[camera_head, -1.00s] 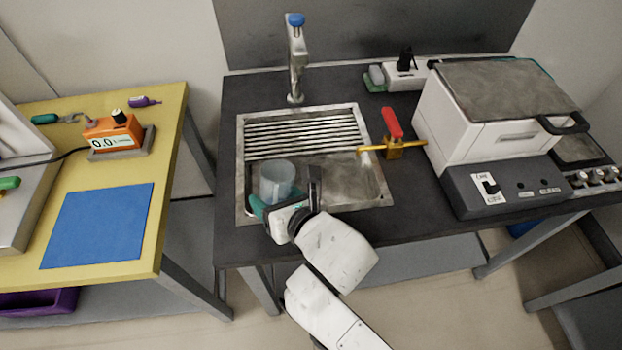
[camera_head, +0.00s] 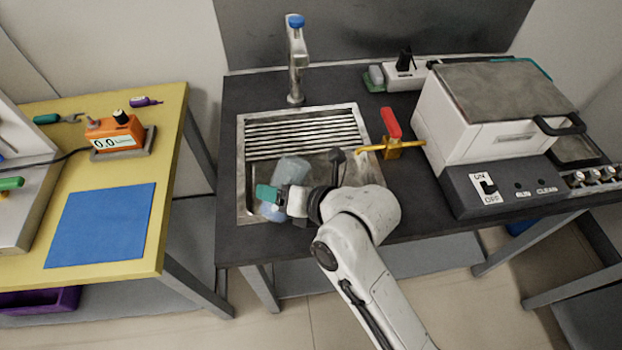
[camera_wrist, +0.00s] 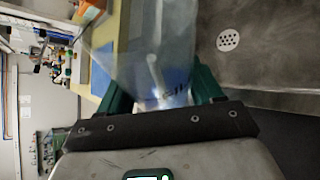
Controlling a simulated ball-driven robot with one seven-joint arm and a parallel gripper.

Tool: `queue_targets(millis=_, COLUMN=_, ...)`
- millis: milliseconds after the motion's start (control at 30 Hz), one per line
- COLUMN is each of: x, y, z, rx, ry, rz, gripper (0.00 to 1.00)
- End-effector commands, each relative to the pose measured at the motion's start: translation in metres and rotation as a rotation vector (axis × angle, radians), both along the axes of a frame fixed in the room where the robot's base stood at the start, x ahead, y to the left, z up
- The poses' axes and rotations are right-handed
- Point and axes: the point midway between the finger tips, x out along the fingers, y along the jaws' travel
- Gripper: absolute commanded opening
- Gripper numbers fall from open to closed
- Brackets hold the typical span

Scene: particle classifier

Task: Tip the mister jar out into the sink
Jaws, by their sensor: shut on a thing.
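The mister jar (camera_head: 291,170) is a clear, pale blue vessel over the left front part of the metal sink (camera_head: 320,197). It is tilted in the head view, its upper end leaning to the right. My gripper (camera_head: 270,197), with green fingers, is shut on the jar. In the wrist view the jar (camera_wrist: 157,50) fills the space between the green fingers (camera_wrist: 163,92), with dark marks and a pale strip showing through it. The sink basin and its drain holes (camera_wrist: 228,40) lie to the right there. I cannot tell whether liquid is leaving the jar.
A faucet (camera_head: 296,60) with a blue top stands behind the sink's ribbed part. A brass valve with a red handle (camera_head: 391,123) is right of the sink, before a white machine (camera_head: 480,120). A yellow table (camera_head: 170,150) with a blue mat (camera_head: 100,225) stands left.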

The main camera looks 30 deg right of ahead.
Motion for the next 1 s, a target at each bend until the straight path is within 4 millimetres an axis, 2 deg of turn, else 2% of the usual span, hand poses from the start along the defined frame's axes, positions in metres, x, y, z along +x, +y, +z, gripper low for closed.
queue_targets(millis=233, x=-0.0007, y=0.0011, z=-0.0016, rx=0.107, ry=0.054, rz=-0.001, gripper=0.32)
queue_targets(millis=1000, x=-0.0019, y=0.0036, z=-0.0015, rx=0.201, ry=0.101, rz=0.0, gripper=0.32)
